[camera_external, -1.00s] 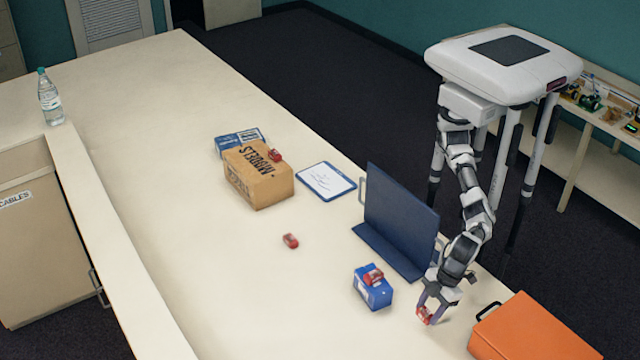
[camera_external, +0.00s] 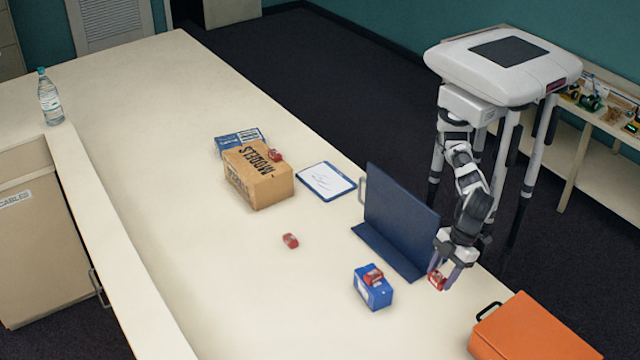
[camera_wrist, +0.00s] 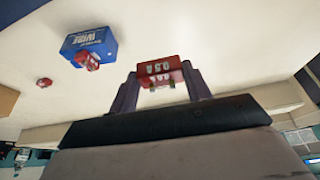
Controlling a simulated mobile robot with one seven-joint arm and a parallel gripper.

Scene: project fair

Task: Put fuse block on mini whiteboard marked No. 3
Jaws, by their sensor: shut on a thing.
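My gripper (camera_external: 440,281) is shut on a red fuse block (camera_external: 436,280), held above the table near its right edge, just right of the blue upright panel. In the wrist view the held fuse block (camera_wrist: 160,70) sits between the two fingers and shows white lettering. A mini whiteboard (camera_external: 326,181) with a blue frame lies flat beyond the panel, well away from my gripper. Its marking is too small to read. Other red blocks rest on the blue box (camera_external: 372,291), on the bare table (camera_external: 290,241) and on the cardboard box (camera_external: 258,178).
The dark blue panel (camera_external: 400,215) stands on its base between my gripper and the whiteboard. An orange case (camera_external: 535,330) lies at the near right. A blue-and-white box stands behind the cardboard box.

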